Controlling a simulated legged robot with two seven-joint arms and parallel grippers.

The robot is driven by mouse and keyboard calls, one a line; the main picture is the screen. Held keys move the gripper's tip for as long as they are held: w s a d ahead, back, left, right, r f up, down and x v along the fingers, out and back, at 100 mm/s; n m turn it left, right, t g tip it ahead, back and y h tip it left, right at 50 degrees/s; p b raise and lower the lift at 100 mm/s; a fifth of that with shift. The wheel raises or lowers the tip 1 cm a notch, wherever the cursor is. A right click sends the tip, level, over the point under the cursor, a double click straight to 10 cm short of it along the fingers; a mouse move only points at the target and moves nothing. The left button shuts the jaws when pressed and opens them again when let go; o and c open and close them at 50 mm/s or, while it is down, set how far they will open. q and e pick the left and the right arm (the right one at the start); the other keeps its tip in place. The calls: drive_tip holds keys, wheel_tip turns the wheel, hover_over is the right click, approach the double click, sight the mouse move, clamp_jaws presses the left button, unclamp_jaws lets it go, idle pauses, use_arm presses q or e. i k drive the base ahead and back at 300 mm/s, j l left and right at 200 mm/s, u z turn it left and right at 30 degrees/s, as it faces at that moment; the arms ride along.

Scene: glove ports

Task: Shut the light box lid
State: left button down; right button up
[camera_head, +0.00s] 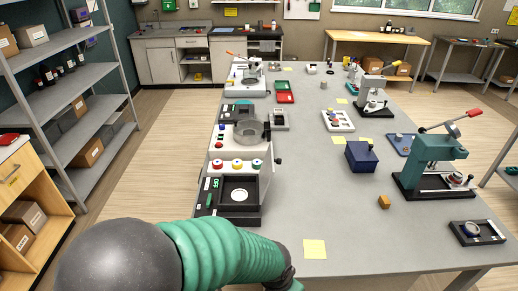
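No thing in view is clearly marked as the light box. A dark blue box (361,155) with a small knob on top stands on the grey bench, right of the middle; its top looks closed, but I cannot tell if it is the light box. A cream machine (236,150) with coloured round buttons and a clear round chamber stands at the bench's left edge. An arm in a green ribbed sleeve comes in from the lower left. Its dark end, my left gripper (287,277), is at the bottom edge, and its fingers are not clear. My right gripper is out of view.
A yellow note (315,249) lies on clear bench (330,210) near the front. A green press (434,160) with a red-tipped lever, a small orange block (384,202) and a black tray (477,233) are at the right. Grey shelves (75,100) stand at the left.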

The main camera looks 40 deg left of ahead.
sight(267, 173)
drive_tip(key=i+l+u, duration=0.25)
drive_tip(key=u, duration=0.2)
drive_tip(key=i+l+u, duration=0.15)
drive_tip(key=l+u, duration=0.3)
drive_tip(key=i+l+u, duration=0.15)
drive_tip(key=l+u, duration=0.2)
drive_tip(key=u, duration=0.15)
drive_tip(key=l+u, duration=0.9)
drive_tip(key=i+j+u, duration=0.2)
drive_tip(key=i, duration=0.4)
